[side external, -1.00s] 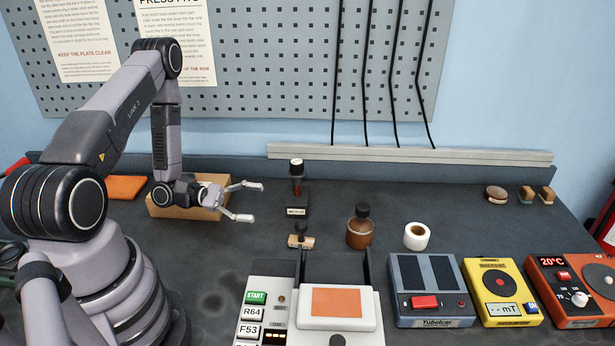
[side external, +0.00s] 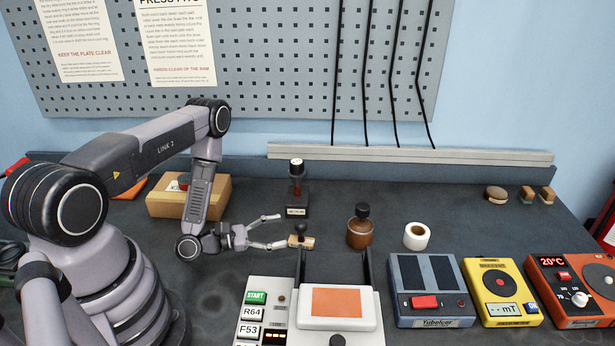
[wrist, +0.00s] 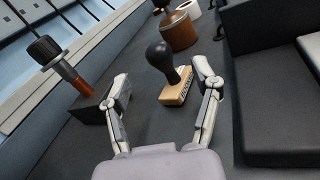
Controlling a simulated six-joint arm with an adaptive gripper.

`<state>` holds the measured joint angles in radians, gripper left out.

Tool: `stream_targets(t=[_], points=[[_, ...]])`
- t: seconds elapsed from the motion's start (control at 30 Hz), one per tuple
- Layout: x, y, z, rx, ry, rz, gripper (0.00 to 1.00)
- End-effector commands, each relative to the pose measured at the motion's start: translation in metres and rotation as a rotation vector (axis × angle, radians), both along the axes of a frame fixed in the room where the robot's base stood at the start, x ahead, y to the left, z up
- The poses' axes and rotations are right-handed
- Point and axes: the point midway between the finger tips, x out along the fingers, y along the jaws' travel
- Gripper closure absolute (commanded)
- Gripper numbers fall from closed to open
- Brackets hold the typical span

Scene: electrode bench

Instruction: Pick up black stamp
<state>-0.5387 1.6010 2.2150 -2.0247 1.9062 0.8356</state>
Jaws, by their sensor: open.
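A small stamp (side external: 301,240) with a round black handle and a pale wooden base stands on the bench just ahead of my gripper (side external: 282,231). In the wrist view the small stamp (wrist: 166,62) shows between the two fingertips, upright, with a gap on each side. A taller stamp (side external: 297,190) with a black knob, a red-brown shaft and a black block base stands farther back. It also shows at the left in the wrist view (wrist: 75,78), outside the fingers. My gripper is open and empty, low over the bench.
A press with an orange plate (side external: 337,302) stands right in front of the small stamp. A brown bottle (side external: 360,232) and a white tape roll (side external: 417,236) stand to the right. A cardboard box (side external: 160,204) is behind my arm.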

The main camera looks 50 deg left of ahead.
Motion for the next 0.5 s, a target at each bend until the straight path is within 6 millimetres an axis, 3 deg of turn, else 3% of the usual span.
stream_targets(t=[0.5], points=[[0.051,-0.025,0.000,0.000,-0.003,-0.002,0.37]])
